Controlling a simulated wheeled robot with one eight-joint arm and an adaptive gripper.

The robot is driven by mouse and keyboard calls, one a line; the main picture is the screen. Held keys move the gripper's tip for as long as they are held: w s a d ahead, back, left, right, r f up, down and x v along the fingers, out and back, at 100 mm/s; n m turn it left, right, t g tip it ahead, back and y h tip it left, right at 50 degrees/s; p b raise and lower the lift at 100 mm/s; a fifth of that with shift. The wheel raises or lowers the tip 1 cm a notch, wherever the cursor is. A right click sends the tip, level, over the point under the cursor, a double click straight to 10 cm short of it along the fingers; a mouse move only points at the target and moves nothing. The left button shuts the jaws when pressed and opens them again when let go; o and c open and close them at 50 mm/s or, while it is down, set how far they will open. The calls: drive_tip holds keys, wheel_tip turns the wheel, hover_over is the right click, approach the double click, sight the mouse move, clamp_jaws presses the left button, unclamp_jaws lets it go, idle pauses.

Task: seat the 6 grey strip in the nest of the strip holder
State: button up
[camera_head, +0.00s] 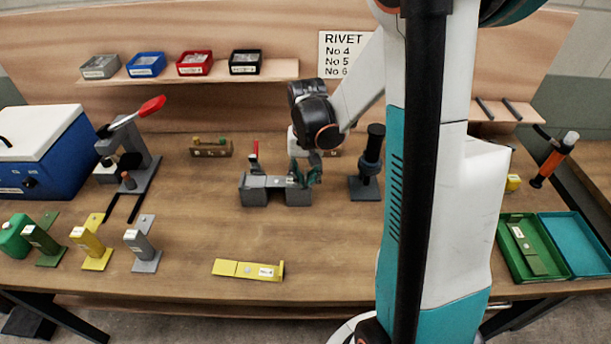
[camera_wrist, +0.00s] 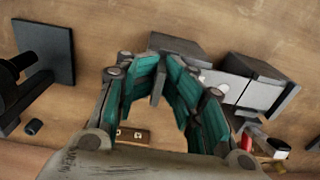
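The grey strip (camera_head: 275,182) with a small pale label lies across the dark grey blocks of the strip holder (camera_head: 298,197). In the wrist view, the pale strip (camera_wrist: 226,84) lies between the holder's blocks (camera_wrist: 178,43). I cannot tell whether it is fully down in the nest. My gripper (camera_head: 304,170) is at the right end of the holder, tilted down, close to the block. Its teal fingers (camera_wrist: 164,72) stand apart with a narrow gap at the tips, and no strip shows clearly held between them.
A red-handled clamp (camera_head: 254,155) rises behind the holder's left side. A black post stand (camera_head: 370,165) is close on the right. A small wooden block (camera_head: 211,148) sits behind left. A yellow strip (camera_head: 248,269) lies in front. The bench between is clear.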

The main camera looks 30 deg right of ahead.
drive_tip(key=shift+r+p, duration=0.45)
drive_tip(key=shift+r, duration=0.05)
wheel_tip(320, 180, up, 12)
drive_tip(key=p, duration=0.3)
drive_tip(key=shift+r, duration=0.1)
